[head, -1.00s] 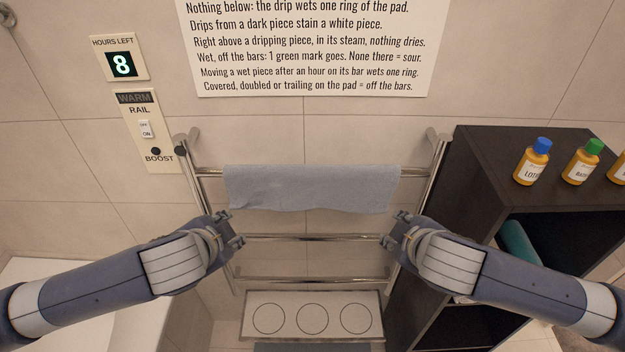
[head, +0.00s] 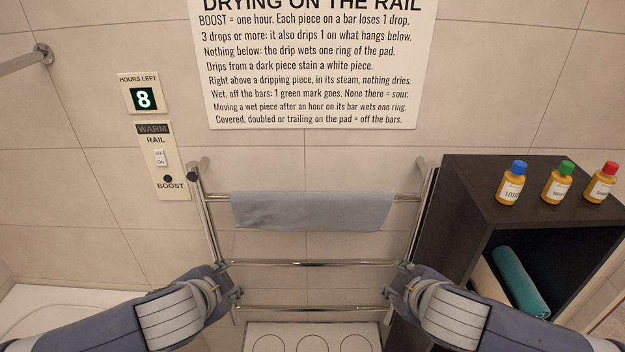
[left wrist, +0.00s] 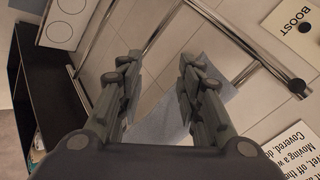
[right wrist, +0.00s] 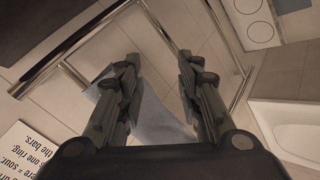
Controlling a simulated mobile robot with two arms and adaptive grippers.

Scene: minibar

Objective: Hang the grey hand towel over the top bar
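The grey hand towel (head: 312,211) hangs draped over the top bar (head: 408,198) of the chrome rail, spread across most of its width. It also shows between the fingers in the left wrist view (left wrist: 160,122) and the right wrist view (right wrist: 155,118). My left gripper (head: 238,282) is at the rail's left side, below the towel and apart from it. In the left wrist view its fingers (left wrist: 157,75) are spread with nothing between them. My right gripper (head: 387,300) is at the rail's right side, also below the towel. Its fingers (right wrist: 158,70) are open and empty.
Two lower bars (head: 305,263) are bare. A white pad with rings (head: 262,330) lies below the rail. A dark shelf (head: 450,205) stands at right with bottles on top and a rolled teal towel (head: 522,280) inside. A BOOST panel (head: 163,170) is on the left wall.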

